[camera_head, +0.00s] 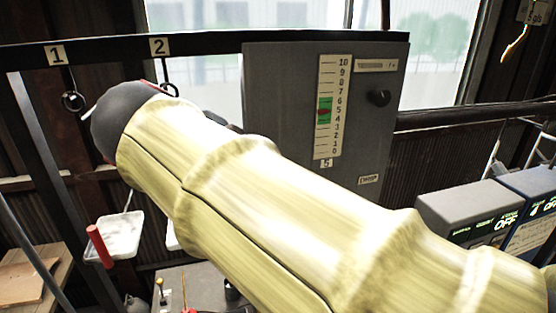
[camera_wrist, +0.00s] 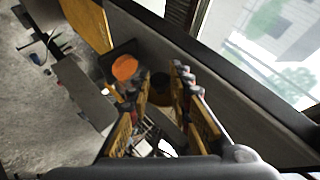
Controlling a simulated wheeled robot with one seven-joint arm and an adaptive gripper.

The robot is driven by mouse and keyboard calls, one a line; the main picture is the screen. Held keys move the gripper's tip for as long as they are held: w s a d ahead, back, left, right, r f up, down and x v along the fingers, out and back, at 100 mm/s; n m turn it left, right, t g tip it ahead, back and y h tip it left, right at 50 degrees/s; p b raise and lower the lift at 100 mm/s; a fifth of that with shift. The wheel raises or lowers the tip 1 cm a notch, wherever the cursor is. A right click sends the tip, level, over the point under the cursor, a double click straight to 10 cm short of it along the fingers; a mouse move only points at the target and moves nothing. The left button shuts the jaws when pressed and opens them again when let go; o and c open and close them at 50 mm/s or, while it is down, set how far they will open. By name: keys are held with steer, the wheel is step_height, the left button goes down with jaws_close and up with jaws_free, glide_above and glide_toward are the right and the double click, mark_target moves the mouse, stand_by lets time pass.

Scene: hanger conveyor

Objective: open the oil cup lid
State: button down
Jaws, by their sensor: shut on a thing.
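My gripper (camera_wrist: 158,92) shows in the wrist view, its two yellow-and-dark fingers standing apart on either side of a small round piece. That piece has a dark top (camera_wrist: 160,79) and a tan body, and looks like the oil cup with its lid; its contact with the fingertips is partly hidden. An orange disc (camera_wrist: 124,67) on a dark backing lies just beyond the left finger; I cannot tell whether it belongs to the cup. In the head view my sleeved arm covers the middle, and neither my gripper nor the oil cup can be made out.
A grey box with a level scale (camera_head: 326,110) stands behind my arm. Numbered hooks hang from a dark rail (camera_head: 110,46) at left, above a white tray (camera_head: 120,236). Control boxes (camera_head: 470,210) stand at right. In the wrist view, a dark beam (camera_wrist: 235,75) runs close by the right finger.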

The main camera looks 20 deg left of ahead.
steer(key=c, duration=1.7)
jaws_free()
steer(key=shift+o, duration=0.2)
steer(key=v, duration=1.2)
